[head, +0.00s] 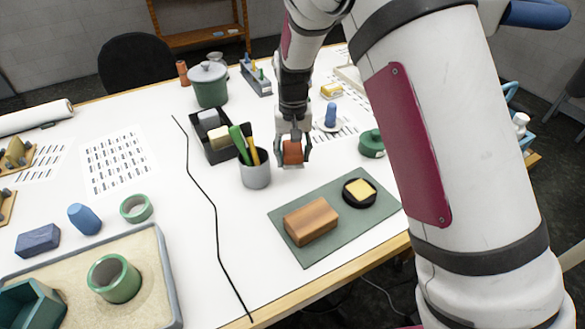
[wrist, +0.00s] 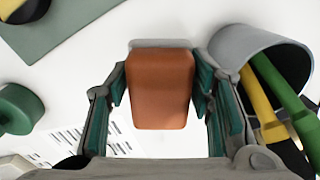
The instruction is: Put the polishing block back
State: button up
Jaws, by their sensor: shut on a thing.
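My gripper (head: 292,160) is shut on an orange-brown block (head: 293,152), likely the polishing block. In the wrist view the block (wrist: 160,90) sits between the two green finger pads, with a grey strip at its far end. The gripper hangs above the white table, just right of the grey cup. A black tray (head: 222,158) behind and left of the cup holds a grey block (head: 208,118) and a cream block (head: 220,137). The rest of the tray is partly hidden by the cup's tools.
The grey cup (head: 255,174) with green and yellow tools stands close beside my gripper. A green mat (head: 290,252) in front holds a wooden block (head: 311,221) and a black dish (head: 371,198) with a yellow block.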

aim_at(293, 150)
jog(key=shift+f+b, duration=0.6)
jog(key=shift+f, duration=2.25)
jog(key=shift+f, duration=0.1)
jog(key=o, duration=1)
notch_tip(293, 150, up, 12)
jog(key=shift+r+p, duration=0.15)
jog(key=shift+p, duration=1)
